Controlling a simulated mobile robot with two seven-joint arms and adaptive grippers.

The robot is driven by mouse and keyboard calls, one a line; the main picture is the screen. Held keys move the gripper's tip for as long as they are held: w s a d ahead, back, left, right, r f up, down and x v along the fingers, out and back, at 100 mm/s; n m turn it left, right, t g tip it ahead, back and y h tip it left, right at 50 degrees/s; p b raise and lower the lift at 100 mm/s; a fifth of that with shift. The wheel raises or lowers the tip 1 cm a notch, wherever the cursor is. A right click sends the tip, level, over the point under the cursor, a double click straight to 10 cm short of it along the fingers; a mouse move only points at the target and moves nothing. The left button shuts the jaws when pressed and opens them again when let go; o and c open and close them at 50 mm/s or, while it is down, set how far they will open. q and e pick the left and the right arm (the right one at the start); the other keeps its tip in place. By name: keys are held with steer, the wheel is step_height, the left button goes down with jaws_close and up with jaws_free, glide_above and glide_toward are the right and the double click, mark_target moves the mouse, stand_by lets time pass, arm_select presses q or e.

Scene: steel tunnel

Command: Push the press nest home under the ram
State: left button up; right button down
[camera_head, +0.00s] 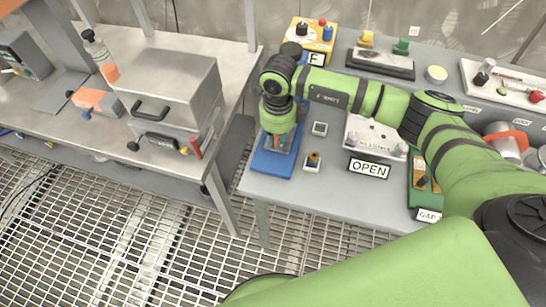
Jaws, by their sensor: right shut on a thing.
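My right arm reaches from the lower right across the bench. Its gripper (279,144) points down over a blue base (268,168) at the bench's left edge. The gripper is shut on a small part at the blue base, with a bit of red showing between the fingers. Wrist and fingers hide most of that part, so I cannot tell for sure whether it is the press nest. No ram can be clearly made out; the wrist covers the area above the blue base. My left gripper is not in view.
An OPEN sign (369,168) and a small block with a brass-coloured top (313,161) stand right of the blue base. A yellow box (308,38) is behind. A grey metal box (170,88) sits on the left bench, across a gap. Grating floor (110,235) lies in front.

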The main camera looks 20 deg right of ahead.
steer(key=shift+w+d, duration=0.35)
steer(key=shift+w, duration=0.15)
steer(key=c, duration=1.2)
jaws_free()
step_height(320, 180, up, 12)
steer(key=shift+r, duration=0.1)
